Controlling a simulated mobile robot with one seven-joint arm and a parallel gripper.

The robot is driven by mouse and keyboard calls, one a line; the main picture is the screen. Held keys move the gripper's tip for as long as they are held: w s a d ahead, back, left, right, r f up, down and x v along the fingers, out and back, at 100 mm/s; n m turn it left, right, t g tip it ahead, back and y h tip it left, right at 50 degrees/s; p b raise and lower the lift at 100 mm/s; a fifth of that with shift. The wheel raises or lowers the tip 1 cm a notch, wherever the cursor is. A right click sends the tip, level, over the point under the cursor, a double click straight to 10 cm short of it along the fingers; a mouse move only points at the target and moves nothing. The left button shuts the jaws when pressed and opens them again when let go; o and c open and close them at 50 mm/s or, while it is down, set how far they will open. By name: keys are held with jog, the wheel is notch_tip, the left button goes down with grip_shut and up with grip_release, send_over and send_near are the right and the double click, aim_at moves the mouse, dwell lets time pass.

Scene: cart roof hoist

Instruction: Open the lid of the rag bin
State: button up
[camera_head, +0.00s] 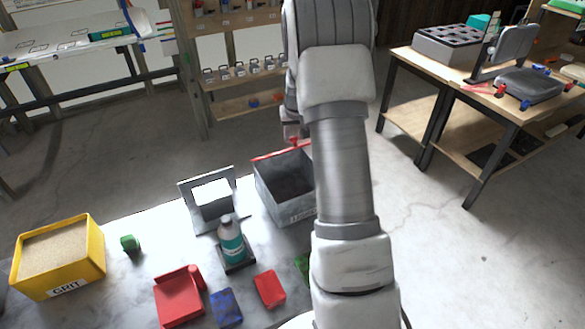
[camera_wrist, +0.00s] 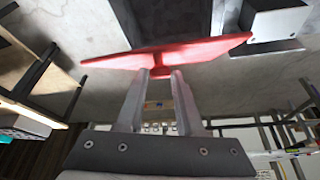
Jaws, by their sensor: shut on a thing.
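The rag bin is a grey open-topped box (camera_head: 287,205) on the table in the head view, with its dark inside showing and a partly hidden label on its front. Its red lid (camera_head: 268,156) shows edge-on as a thin strip along the bin's far rim, swung up off the opening. In the wrist view the lid (camera_wrist: 195,52) is a broad red plate across the fingertips. My gripper (camera_wrist: 161,74) is shut on the lid's small red handle. In the head view my gripper (camera_head: 293,133) is behind the bin, and my arm hides the bin's right side.
Near the bin are a grey frame (camera_head: 186,196), a teal bottle (camera_head: 231,243) on a dark stand, red and blue blocks, and a yellow grit box (camera_head: 92,247). A shelf (camera_head: 243,81) stands behind, and a workbench (camera_head: 470,105) at right.

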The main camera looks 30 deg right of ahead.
jog(key=shift+o, duration=0.2)
jog(key=shift+w+a, duration=0.2)
jog(key=shift+a, duration=0.15)
jog(key=shift+o, duration=0.2)
jog(key=shift+w+r+p, duration=0.55)
jog(key=shift+w+r, duration=0.05)
jog(key=shift+w, duration=0.25)
jog(key=shift+w+r+p, duration=0.5)
jog(key=shift+w+r, duration=0.05)
jog(key=shift+w, duration=0.25)
jog(key=shift+w+r, duration=0.25)
jog(key=shift+w, duration=0.35)
jog(key=shift+w+d+r+p, duration=0.1)
jog(key=shift+w+r+p, duration=0.2)
jog(key=shift+w+p, duration=0.4)
jog(key=shift+w+d+r+p, duration=0.15)
jog(key=shift+w+p, duration=0.1)
jog(key=shift+w, duration=0.35)
jog(key=shift+w+a+r+p, duration=0.15)
jog(key=shift+w+p, duration=0.1)
jog(key=shift+w, duration=0.35)
jog(key=shift+w+d+r+p, duration=0.15)
jog(key=shift+w+p, duration=0.1)
jog(key=shift+w, duration=0.35)
